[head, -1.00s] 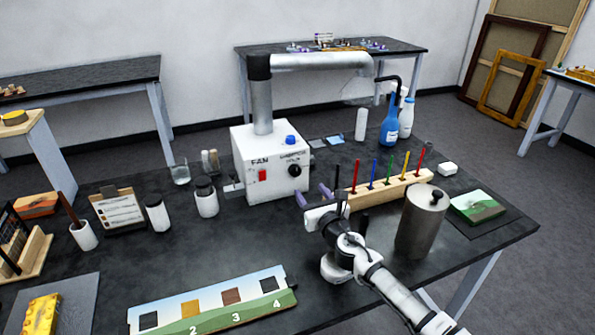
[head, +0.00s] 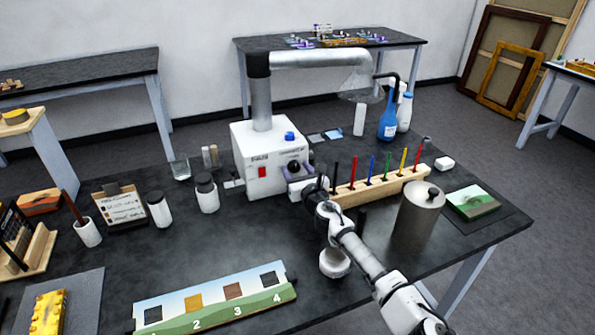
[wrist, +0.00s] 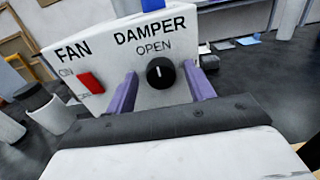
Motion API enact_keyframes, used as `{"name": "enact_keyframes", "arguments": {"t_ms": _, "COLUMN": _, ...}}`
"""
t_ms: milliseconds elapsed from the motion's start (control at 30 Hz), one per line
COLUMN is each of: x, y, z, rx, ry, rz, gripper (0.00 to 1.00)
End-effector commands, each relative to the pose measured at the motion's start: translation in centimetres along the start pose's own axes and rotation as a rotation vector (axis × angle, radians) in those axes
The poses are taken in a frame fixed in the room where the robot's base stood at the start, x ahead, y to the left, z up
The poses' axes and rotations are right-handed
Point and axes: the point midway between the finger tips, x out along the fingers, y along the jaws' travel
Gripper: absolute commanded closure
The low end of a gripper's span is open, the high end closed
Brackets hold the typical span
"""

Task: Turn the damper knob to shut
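The white fan box (head: 262,150) stands on the dark bench in the head view. Its front face carries the black damper knob (wrist: 160,72), below the words DAMPER and OPEN in the wrist view. The knob's white mark points up toward OPEN. My gripper (wrist: 160,90) faces the box with its two purple fingers apart, one on each side of the knob, with gaps between them and it. In the head view my gripper (head: 295,168) is close to the box front, and the knob (head: 294,166) is partly hidden.
A red fan switch (wrist: 91,82) is left of the knob. A wooden rack (head: 380,187) with several coloured sticks stands right of my gripper. A metal canister (head: 416,218) is near my arm. White jars (head: 206,195) stand left of the box.

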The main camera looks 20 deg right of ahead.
Motion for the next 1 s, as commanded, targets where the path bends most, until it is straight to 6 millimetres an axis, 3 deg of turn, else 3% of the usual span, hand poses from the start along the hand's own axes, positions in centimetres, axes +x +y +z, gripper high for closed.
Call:
{"name": "enact_keyframes", "arguments": {"t_ms": 33, "x": -0.01, "y": -0.01, "z": 0.0, "rx": 0.0, "ry": 0.0, "rz": 0.0, "gripper": 0.54}}
{"name": "enact_keyframes", "arguments": {"t_ms": 300, "x": -0.03, "y": -0.02, "z": 0.01, "rx": 0.0, "ry": 0.0, "rz": 0.0, "gripper": 0.89}}
{"name": "enact_keyframes", "arguments": {"t_ms": 667, "x": -0.03, "y": -0.04, "z": 0.0, "rx": 0.059, "ry": 0.0, "rz": 0.0, "gripper": 0.9}}
{"name": "enact_keyframes", "arguments": {"t_ms": 1000, "x": -0.03, "y": -0.14, "z": 0.0, "rx": 0.309, "ry": -0.001, "rz": -0.001, "gripper": 0.9}}
